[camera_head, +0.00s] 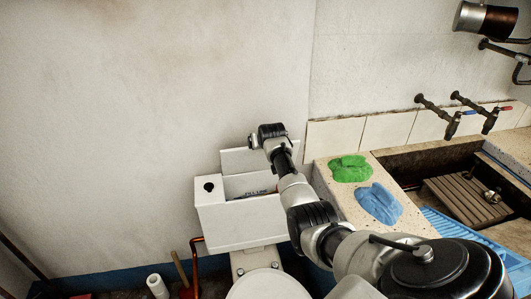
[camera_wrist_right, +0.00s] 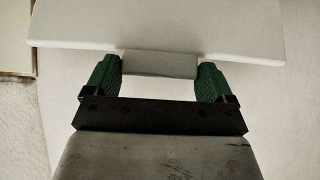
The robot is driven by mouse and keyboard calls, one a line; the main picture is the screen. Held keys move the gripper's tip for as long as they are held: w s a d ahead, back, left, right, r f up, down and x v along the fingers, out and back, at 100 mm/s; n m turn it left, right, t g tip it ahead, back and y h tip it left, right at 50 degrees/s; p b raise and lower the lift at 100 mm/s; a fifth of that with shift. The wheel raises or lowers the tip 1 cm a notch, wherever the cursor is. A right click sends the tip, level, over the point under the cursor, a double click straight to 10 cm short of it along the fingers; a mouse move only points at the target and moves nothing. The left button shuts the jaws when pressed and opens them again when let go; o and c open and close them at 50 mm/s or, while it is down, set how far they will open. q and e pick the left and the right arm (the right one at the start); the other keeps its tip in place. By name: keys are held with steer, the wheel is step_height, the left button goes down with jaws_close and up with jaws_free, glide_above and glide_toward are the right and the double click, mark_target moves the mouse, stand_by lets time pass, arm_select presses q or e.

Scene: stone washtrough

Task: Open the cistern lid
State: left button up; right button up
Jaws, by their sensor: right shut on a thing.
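The white cistern (camera_head: 240,226) stands against the wall. Its top is open, with lettering visible on the inside wall. The cistern lid (camera_head: 234,160) is tilted up along the back edge, close to the wall. In the right wrist view the lid (camera_wrist_right: 160,32) is a broad white panel with a small block-shaped handle (camera_wrist_right: 160,64) on its edge. My right gripper (camera_wrist_right: 159,76) has its green fingers on both sides of this handle and is shut on it. In the head view my right arm hides part of the cistern and lid. My left gripper is in neither view.
A stone ledge (camera_head: 330,181) with a green cloth (camera_head: 350,168) and a blue cloth (camera_head: 379,203) lies right of the cistern. The washtrough (camera_head: 432,164) and taps (camera_head: 453,124) are farther right. The toilet (camera_head: 266,285) is below. The wall on the left is bare.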

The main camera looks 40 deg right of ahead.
steer(key=w+b, duration=0.1)
steer(key=w+d+r+b, duration=0.1)
steer(key=shift+w+d, duration=0.2)
steer(key=shift+w, duration=0.1)
steer(key=shift+w+d+r+b, duration=0.25)
steer(key=shift+w+d+b, duration=0.05)
steer(key=shift+w, duration=0.15)
steer(key=o, duration=1)
steer(key=shift+o, duration=0.5)
steer(key=shift+a, duration=0.1)
steer(key=shift+s+f, duration=0.1)
steer(key=shift+s+a+r, duration=0.2)
steer(key=shift+s+r, duration=0.1)
steer(key=shift+s, duration=0.05)
steer(key=v, duration=1)
steer(key=shift+f, duration=0.1)
